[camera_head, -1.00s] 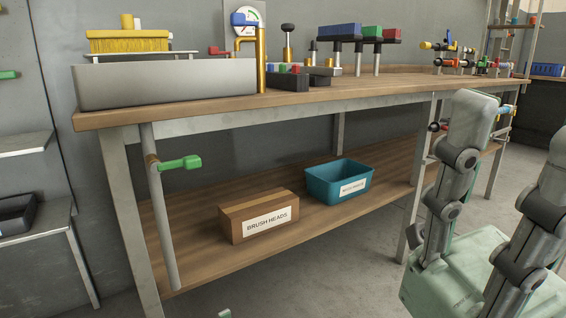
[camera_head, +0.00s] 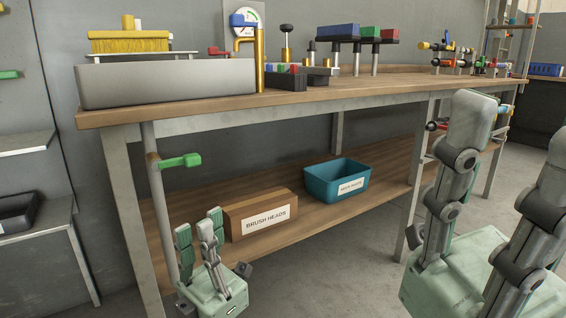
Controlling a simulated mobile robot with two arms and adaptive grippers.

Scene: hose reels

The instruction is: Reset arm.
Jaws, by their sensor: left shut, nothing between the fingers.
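My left gripper (camera_head: 207,226) shows at the lower left, in front of the bench's lower shelf. Its fingers are shut with nothing between them. It is below the green valve lever (camera_head: 180,161) on the upright grey pipe (camera_head: 158,205) and apart from it. The gripper overlaps the left end of the brush heads box (camera_head: 262,216) in the picture; I cannot tell the distance between them. My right gripper (camera_head: 512,140) stands large and close at the right, fingers up and spread apart, with nothing seen between them. The right edge cuts off part of it.
A teal bin (camera_head: 337,182) sits on the lower shelf (camera_head: 385,165). Metal side shelves (camera_head: 30,142) stand at the left. Grey floor lies open in front.

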